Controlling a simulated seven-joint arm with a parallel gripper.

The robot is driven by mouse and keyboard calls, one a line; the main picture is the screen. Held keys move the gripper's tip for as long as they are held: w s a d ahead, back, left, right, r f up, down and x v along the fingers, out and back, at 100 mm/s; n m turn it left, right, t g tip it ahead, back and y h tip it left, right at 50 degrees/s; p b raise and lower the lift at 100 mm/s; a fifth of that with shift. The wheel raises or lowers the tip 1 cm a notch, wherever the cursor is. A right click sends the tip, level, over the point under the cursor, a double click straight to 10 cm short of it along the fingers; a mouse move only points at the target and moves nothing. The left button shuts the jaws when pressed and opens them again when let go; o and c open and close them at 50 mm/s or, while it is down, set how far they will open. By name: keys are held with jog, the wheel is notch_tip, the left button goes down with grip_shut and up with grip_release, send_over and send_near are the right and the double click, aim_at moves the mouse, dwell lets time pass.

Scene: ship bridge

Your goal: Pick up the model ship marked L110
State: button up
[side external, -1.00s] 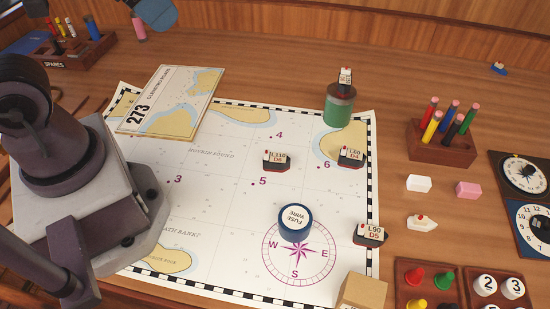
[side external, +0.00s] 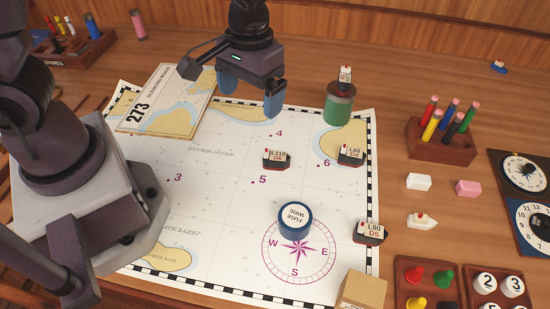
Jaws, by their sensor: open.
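The model ship marked L110 (side external: 275,160) sits upright on the chart, between the printed numbers 4 and 5. It has a dark hull with a white label that also reads D6. My gripper (side external: 250,98) is open and empty, with blue fingers pointing down. It is in the air above the chart's far part, behind and a little left of the L110 ship in the picture. Similar ships marked L60 (side external: 351,155) and L90 (side external: 370,232) stand on the chart's right side.
A blue fuse wire tin (side external: 296,222) stands in front of the L110 ship. A green tin (side external: 339,104) with a small ship on top stands behind right. A booklet marked 273 (side external: 166,100) lies at the chart's far left. The chart's middle (side external: 215,190) is clear.

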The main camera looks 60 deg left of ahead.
notch_tip(320, 180, down, 5)
jog(key=w+n, duration=0.3)
jog(key=n, duration=0.3)
send_over(277, 156)
jog(key=shift+t, duration=0.3)
jog(key=f, duration=0.8)
jog(key=shift+w, duration=0.2)
jog(key=f, duration=0.5)
jog(key=shift+s, duration=0.25)
jog(key=c, duration=1)
